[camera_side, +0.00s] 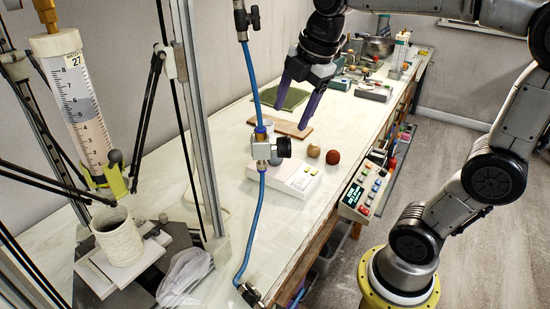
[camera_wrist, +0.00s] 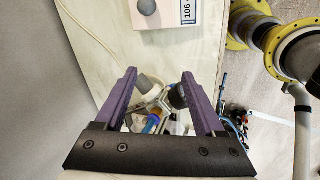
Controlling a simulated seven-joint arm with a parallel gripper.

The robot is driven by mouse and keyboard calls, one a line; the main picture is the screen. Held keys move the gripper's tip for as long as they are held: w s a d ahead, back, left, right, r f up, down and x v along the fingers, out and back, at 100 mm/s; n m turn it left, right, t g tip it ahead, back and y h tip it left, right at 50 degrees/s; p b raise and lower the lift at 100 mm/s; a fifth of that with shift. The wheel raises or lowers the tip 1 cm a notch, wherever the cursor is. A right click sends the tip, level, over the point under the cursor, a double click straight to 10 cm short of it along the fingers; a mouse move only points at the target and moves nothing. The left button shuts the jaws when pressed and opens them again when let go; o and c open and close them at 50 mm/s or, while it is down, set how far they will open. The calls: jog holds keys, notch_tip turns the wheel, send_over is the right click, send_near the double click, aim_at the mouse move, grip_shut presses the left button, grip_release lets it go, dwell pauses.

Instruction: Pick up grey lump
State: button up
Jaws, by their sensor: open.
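A round grey lump (camera_wrist: 147,7) sits on a pale box with a small display at the top edge of the wrist view. In the side view I cannot make the lump out; the metal valve and blue hose cover part of that area. My gripper (camera_side: 320,133) hangs above the bench in the side view, its purple fingers spread and nothing held between them. In the wrist view the fingers (camera_wrist: 158,79) also stand apart, with the lump beyond their tips.
The blue hose (camera_side: 254,83) and valve (camera_side: 262,150) stand in front of the pale box (camera_side: 297,180) in the side view. A tan ball (camera_side: 314,150) and a red-brown ball (camera_side: 332,157) lie behind it. A wooden board (camera_side: 294,130) and green mat (camera_side: 292,98) lie farther back.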

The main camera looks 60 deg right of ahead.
jog(key=w+d+f+n+g, duration=0.1)
jog(key=w+d+f, duration=0.1)
jog(key=w+d, duration=0.3)
jog(key=g, duration=0.1)
send_over(275, 152)
jog(key=shift+m, duration=0.3)
jog(key=f, duration=1.1)
jog(key=shift+s+a+f, duration=0.15)
jog(key=shift+s+a, duration=0.05)
jog(key=shift+s, duration=0.15)
jog(key=shift+w+d+f, duration=0.1)
jog(key=shift+w+f, duration=0.05)
jog(key=shift+f, duration=0.9)
jog(key=shift+w+d+f, duration=0.1)
jog(key=shift+f, duration=0.95)
jog(key=shift+w+d+f, duration=0.1)
jog(key=shift+w+f, duration=0.05)
jog(key=shift+f, duration=0.9)
grip_shut()
jog(key=shift+r, duration=0.15)
